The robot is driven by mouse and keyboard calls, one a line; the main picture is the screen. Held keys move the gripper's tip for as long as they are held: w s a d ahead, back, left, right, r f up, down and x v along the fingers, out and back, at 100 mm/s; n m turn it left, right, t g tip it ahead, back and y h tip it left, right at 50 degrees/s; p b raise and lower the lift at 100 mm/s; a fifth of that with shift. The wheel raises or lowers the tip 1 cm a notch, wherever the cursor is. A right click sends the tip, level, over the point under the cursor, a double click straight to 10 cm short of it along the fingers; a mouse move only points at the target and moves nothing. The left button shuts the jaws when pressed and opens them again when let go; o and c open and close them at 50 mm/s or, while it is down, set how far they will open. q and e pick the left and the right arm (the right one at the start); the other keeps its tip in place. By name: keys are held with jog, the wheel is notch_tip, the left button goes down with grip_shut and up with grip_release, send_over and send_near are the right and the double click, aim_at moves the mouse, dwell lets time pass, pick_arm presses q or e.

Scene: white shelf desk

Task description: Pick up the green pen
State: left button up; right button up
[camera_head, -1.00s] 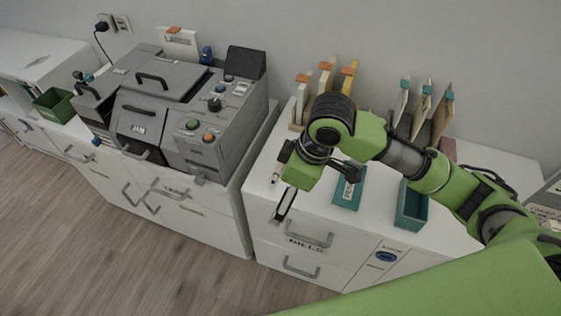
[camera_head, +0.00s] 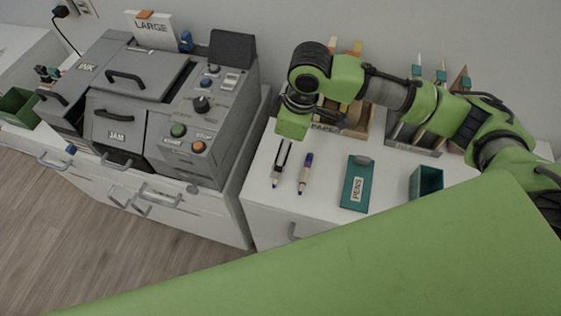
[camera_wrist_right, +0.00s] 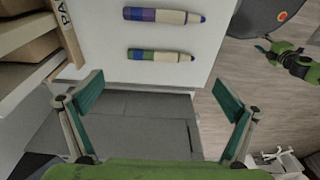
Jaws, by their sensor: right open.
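Two pens lie side by side on the white desk top. One has a green and blue barrel end, a beige section and a blue tip; this green pen (camera_wrist_right: 160,55) is the nearer one in the right wrist view. In the head view the green pen (camera_head: 276,180) is the left one, partly hidden by my right gripper. The purple-blue pen (camera_head: 305,173) lies to its right and also shows in the right wrist view (camera_wrist_right: 164,15). My right gripper (camera_head: 283,155) is open and empty above the green pen, its teal-padded fingers (camera_wrist_right: 161,98) apart. My left gripper is not in view.
A wooden paper holder (camera_head: 350,122) is behind. A grey machine (camera_head: 150,110) stands to the left, across a gap. The desk's front edge is near the pens.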

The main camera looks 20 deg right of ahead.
jog(key=shift+w+a+f, duration=0.1)
jog(key=shift+f, duration=0.6)
jog(key=shift+w+f, duration=0.1)
jog(key=shift+f, duration=0.25)
jog(key=shift+a+f, duration=0.2)
jog(key=shift+f, duration=1.05)
notch_tip(320, 180, down, 2)
jog(key=shift+a+f, duration=0.15)
jog(key=shift+f, duration=0.3)
jog(key=shift+c, duration=0.4)
jog(key=c, duration=1)
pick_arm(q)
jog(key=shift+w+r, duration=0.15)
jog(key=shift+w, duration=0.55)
pick_arm(e)
jog(key=shift+f, duration=0.1)
jog(key=shift+c, duration=0.4)
